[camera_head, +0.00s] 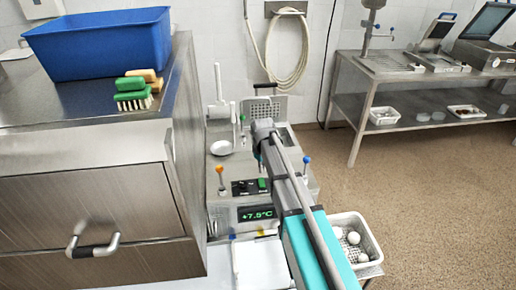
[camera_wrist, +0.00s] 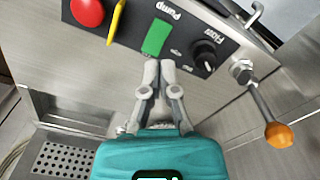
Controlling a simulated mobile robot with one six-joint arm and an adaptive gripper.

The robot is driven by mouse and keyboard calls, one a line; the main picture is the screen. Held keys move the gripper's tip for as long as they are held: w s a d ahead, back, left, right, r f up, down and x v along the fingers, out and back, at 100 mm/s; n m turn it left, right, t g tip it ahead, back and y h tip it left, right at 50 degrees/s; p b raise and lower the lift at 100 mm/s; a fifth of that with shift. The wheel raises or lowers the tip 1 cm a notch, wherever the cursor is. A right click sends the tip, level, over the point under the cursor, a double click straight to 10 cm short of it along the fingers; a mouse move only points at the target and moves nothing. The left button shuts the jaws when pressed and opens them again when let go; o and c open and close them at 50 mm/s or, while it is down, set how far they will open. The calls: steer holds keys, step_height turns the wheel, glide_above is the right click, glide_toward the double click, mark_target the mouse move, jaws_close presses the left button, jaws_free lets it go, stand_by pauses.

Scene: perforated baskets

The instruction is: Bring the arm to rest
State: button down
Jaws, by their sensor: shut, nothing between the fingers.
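My gripper (camera_wrist: 158,68) is shut and empty in the wrist view, its two fingertips together. The tips appear just below the green rocker switch (camera_wrist: 156,37) on a black control panel; I cannot tell whether they touch it. In the head view my arm reaches forward from the bottom over the steel machine, and the gripper is mostly hidden behind it. The machine's panel (camera_head: 240,188) and its +7.9°C display (camera_head: 256,213) show left of the arm.
An orange-knobbed lever (camera_wrist: 278,134), a black Flow knob (camera_wrist: 204,54) and a red button (camera_wrist: 88,11) surround the gripper. A blue tub (camera_head: 100,45) stands on the left steel cabinet. A white basket (camera_head: 372,262) is right of my arm. Open floor lies right.

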steer(key=s+d+m, duration=0.3)
steer(key=s+d, duration=0.2)
steer(key=s, duration=0.6)
steer(key=s+d+m, duration=0.4)
steer(key=s+d, duration=0.2)
steer(key=s, duration=0.5)
steer(key=shift+s+d+r, duration=0.15)
steer(key=shift+s+d, duration=0.15)
